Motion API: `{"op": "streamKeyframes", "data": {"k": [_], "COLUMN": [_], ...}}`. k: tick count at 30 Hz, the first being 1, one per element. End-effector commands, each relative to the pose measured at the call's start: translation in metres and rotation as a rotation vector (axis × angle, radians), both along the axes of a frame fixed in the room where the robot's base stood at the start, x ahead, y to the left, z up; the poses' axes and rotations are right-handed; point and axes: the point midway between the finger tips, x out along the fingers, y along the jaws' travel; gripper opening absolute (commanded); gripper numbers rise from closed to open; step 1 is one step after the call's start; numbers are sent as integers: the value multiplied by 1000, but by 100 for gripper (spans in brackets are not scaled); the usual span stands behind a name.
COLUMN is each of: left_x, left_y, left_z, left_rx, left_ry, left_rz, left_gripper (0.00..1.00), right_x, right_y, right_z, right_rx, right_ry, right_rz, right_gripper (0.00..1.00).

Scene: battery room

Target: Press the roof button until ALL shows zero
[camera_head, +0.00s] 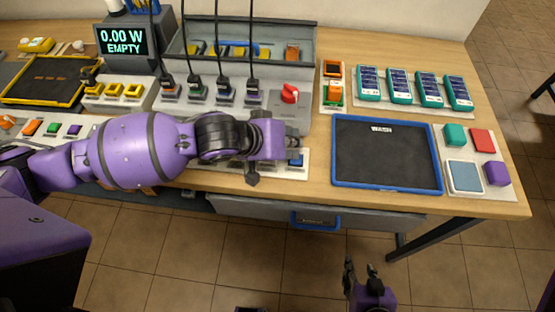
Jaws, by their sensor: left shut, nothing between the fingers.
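A display (123,41) at the back left reads "0.00 W" and "EMPTY"; I see no line marked ALL on it. My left arm reaches across the bench from the left. My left gripper (252,177) is shut and empty, with its dark tip at the bench's front edge, over a pale strip (302,172). A blue piece (296,160) on this strip shows just right of the gripper. I cannot make out which thing is the roof button; my arm hides much of the strip. My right gripper (361,271) is open and empty, low in front of the bench.
A grey panel (277,105) with a red knob (290,93) and plugged cables stands behind my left arm. A blue-rimmed dark mat (388,155) lies to the right, with several teal meters (398,87) behind it. Coloured blocks (455,135) sit at the far right.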

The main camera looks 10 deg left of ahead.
Motion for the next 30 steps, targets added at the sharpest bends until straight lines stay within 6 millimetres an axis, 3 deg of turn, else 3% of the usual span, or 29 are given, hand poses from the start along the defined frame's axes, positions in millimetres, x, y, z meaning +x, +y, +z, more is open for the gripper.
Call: {"op": "streamKeyframes", "data": {"k": [17, 30], "left_x": [1, 1], "left_y": [0, 1], "left_z": [-1, 14], "left_rx": [1, 1], "left_ry": [-2, -5], "left_rz": [-1, 0], "left_gripper": [0, 0], "right_x": [1, 17], "right_y": [0, -2], "right_z": [2, 22], "right_rx": [0, -6], "right_ry": [-3, -42], "right_rz": [0, 7], "right_gripper": [40, 40]}}
